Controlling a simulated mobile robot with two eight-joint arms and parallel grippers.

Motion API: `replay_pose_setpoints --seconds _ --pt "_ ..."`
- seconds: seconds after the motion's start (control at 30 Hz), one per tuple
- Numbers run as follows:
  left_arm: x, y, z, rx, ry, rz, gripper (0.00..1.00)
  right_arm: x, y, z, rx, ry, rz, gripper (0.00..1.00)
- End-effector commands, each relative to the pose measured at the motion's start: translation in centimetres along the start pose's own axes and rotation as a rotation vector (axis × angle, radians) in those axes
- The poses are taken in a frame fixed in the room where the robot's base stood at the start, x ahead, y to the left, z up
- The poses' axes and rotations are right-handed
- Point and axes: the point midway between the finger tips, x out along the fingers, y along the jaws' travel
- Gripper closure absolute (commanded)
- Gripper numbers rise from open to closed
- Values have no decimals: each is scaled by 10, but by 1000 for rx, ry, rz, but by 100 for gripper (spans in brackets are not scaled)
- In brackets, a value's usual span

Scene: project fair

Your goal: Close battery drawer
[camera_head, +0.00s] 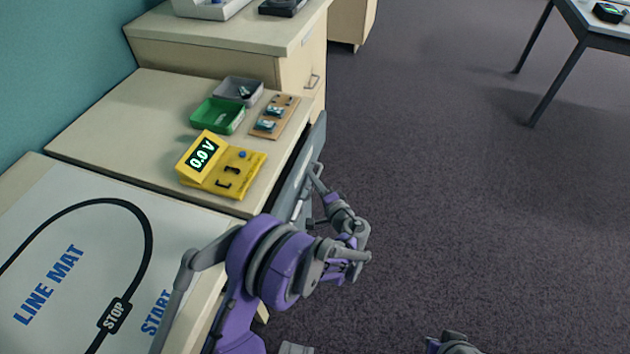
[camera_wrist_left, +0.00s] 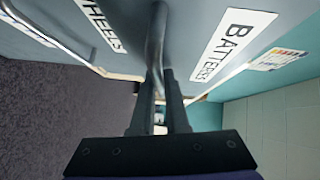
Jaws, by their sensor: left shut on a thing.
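The battery drawer's blue-grey front (camera_head: 297,172) is on the right side of the cabinet, beside the edge of its top. It seems to stand a little out from that edge, but I cannot tell how far. In the left wrist view, a white BATTERIES label (camera_wrist_left: 232,43) is right of a grey bar handle (camera_wrist_left: 157,40). My left gripper (camera_wrist_left: 160,85) is shut on this handle, with one finger on each side of the bar. In the head view, my left gripper (camera_head: 322,190) is at the drawer front, partly hidden by its own arm.
A WHEELS label (camera_wrist_left: 102,22) shows left of the handle. The cabinet top (camera_head: 110,115) holds a yellow meter (camera_head: 222,165), a green bin (camera_head: 218,115), a grey bin (camera_head: 238,90) and a small board (camera_head: 275,116). The floor (camera_head: 450,180) to the right is clear.

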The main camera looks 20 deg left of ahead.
Motion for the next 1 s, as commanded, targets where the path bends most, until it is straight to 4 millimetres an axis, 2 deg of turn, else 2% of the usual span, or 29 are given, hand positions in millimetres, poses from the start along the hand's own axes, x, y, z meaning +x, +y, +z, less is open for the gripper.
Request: replay_pose_setpoints --seconds 0.13,0.37,0.63,0.67,0.7,1.0 --pt "6 -2 6 1 -1 -2 100 0 0 0 0 0 0 100" --pt "30 -9 29 1 -2 -2 100 2 0 0 0 0 0 100" --pt "31 -10 31 2 -3 -3 100 2 0 0 0 0 0 100" --pt "31 -10 31 2 -3 -3 82 2 0 0 0 0 0 100" --pt "31 -10 31 2 -3 -3 76 2 0 0 0 0 0 100" --pt "26 -10 31 1 -3 -2 76 0 0 0 0 0 0 100"
